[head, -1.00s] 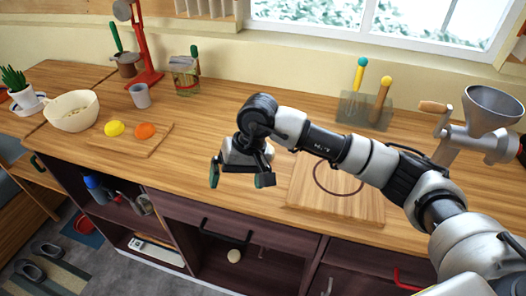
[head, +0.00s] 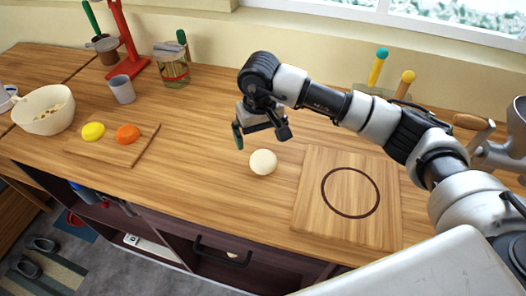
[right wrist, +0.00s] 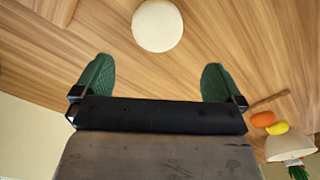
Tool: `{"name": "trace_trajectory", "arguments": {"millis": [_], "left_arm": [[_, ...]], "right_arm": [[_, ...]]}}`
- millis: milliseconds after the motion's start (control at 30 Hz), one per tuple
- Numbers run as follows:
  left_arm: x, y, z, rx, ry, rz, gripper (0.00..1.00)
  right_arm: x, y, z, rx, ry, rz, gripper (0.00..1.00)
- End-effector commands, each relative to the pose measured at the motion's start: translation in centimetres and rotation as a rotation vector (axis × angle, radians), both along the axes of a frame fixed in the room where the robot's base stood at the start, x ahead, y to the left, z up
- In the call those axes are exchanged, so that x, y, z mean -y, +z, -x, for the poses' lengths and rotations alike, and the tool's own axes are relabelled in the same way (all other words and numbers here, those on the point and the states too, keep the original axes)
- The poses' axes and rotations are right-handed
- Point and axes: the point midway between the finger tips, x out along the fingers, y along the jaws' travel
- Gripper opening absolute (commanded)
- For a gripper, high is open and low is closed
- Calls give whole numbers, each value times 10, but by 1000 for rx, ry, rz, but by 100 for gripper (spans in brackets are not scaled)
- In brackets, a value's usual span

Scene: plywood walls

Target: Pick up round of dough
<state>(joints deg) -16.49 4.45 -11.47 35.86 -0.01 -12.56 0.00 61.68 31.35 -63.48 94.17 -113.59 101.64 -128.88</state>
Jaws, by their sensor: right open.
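The round of dough (head: 263,162) is a pale cream disc lying on the wooden countertop, left of the cutting board. It also shows at the top of the right wrist view (right wrist: 157,25). My right gripper (head: 261,135) is open and empty above the counter, just behind the dough in the head view. In the right wrist view its two green fingertips (right wrist: 157,78) are spread apart, with the dough ahead of them and centred between them, not in their grip. My left gripper is not in view.
A cutting board (head: 310,212) with a dark ring lies right of the dough. A small board (head: 112,152) holds a lemon (head: 93,131) and an orange (head: 127,134). A cup (head: 122,90), jar (head: 172,68) and bowl (head: 42,119) stand at left; a metal grinder (head: 515,143) at right.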

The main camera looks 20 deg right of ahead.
Motion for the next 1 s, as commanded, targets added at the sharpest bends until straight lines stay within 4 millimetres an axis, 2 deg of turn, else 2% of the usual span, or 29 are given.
{"name": "trace_trajectory", "arguments": {"millis": [133,300,533,700,967,1000], "left_arm": [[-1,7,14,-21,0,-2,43],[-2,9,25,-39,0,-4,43],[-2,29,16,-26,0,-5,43],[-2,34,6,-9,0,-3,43],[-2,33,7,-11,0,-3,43],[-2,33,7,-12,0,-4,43]], "right_arm": [[0,-22,1,-5,0,-1,100],[1,-36,1,-3,0,0,100],[6,-62,3,-6,-1,-1,100],[6,-83,2,-2,0,-2,100],[7,-87,2,0,1,0,100],[7,-87,2,0,1,0,95]]}}
